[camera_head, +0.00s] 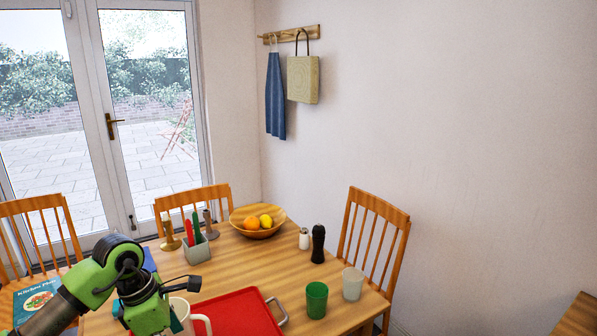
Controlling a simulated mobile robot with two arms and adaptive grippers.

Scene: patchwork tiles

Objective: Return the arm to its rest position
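My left arm (110,268), green and dark grey, reaches in from the lower left over the near left part of the wooden table. Its wrist end (148,308) points down at the bottom edge, beside a white mug (186,314). The fingers are not clearly visible, so I cannot tell whether they are open or touch the mug. My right arm and gripper are not in view.
Green (316,300) and white (352,284) cups, a pepper mill (318,244), a salt shaker (304,239), a fruit bowl (250,232) and a grey utensil holder (197,253) stand around. Chairs (373,228) surround the table.

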